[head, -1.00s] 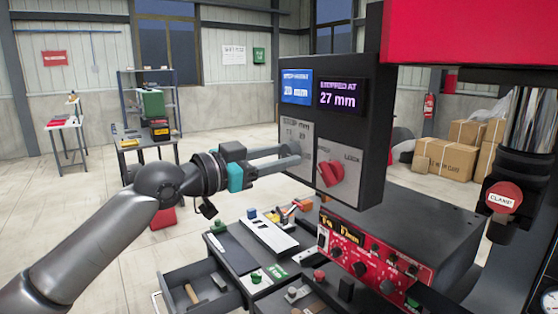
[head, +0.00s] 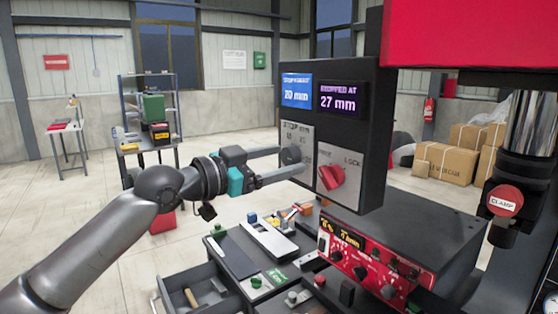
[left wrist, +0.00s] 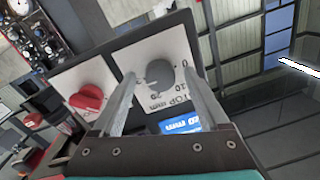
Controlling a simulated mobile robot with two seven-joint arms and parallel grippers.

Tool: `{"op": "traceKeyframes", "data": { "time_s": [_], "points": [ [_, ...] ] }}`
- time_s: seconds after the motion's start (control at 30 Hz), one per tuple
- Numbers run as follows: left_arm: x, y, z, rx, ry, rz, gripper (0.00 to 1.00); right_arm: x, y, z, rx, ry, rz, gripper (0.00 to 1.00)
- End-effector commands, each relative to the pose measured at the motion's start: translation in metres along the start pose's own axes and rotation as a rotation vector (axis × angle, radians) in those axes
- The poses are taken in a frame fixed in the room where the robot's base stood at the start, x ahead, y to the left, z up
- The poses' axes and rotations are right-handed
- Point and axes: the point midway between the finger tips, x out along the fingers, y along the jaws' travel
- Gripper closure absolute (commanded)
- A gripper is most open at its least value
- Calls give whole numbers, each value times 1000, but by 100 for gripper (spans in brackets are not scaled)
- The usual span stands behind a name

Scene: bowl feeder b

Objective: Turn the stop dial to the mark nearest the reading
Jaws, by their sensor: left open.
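The stop dial (head: 290,156) is a round grey knob on a pale plate under the screens. It shows larger in the left wrist view (left wrist: 160,76), with printed marks around it; 0, 10 and 20 seem readable. A purple screen (head: 341,98) reads "STOPPED AT 27 mm". A blue screen (head: 297,90) beside it seems to read 20 mm. My left gripper (head: 292,161) is open, its fingers on opposite sides of the dial. I cannot tell whether they touch it. My right gripper is not in view.
A red LOCK knob (head: 332,176) sits right of the dial on the same panel. Below are a red control box (head: 360,255) and a bench with small parts and an open drawer (head: 195,290). A red CLAMP knob (head: 505,198) is at the right.

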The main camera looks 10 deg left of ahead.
Motion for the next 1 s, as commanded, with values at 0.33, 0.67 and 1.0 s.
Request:
{"op": "traceKeyframes", "data": {
  "time_s": [0.33, 0.67, 1.0],
  "points": [
    [-11, -1, 1, 1, -1, -2, 23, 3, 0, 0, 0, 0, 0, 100],
    [-64, 0, 3, 1, -3, -2, 23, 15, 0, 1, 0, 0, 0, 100],
    [-114, 0, 5, 0, -5, -3, 23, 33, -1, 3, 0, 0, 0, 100]
  ]
}}
